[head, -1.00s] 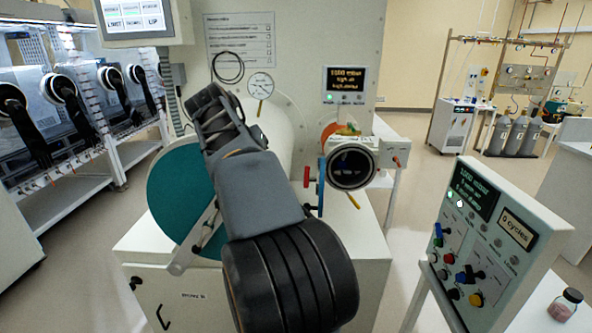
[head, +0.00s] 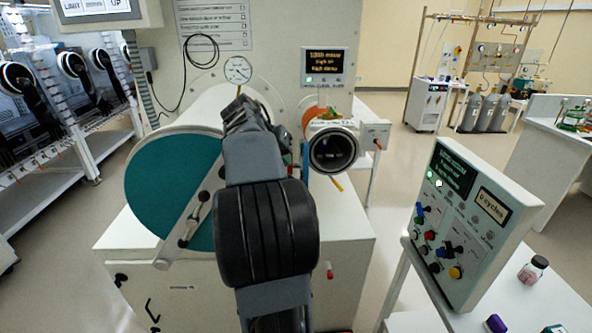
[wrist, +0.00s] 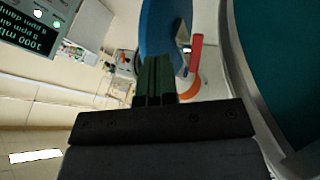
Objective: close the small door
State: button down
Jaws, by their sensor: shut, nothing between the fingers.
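The small chamber's round mouth (head: 333,150) is uncovered and dark inside, right of my arm in the head view. The small door (wrist: 163,30) is open; it shows as a blue curved panel in the wrist view. In the head view my arm hides most of this door. My gripper (wrist: 159,62) is shut and empty. Its fingertips appear close in front of the blue door in the wrist view; I cannot tell whether they touch. In the head view the fingers are hidden behind my arm.
The large teal round door (head: 172,190) with its pale bar is left of my arm. A control panel (head: 462,225) stands at the right, above a white table with small jars (head: 533,269). A gauge (head: 238,70) and a small display (head: 325,62) are above the chambers.

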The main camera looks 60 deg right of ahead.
jog(key=x, duration=0.6)
jog(key=shift+f+p, duration=0.2)
jog(key=shift+p, duration=0.15)
jog(key=shift+s+d, duration=0.15)
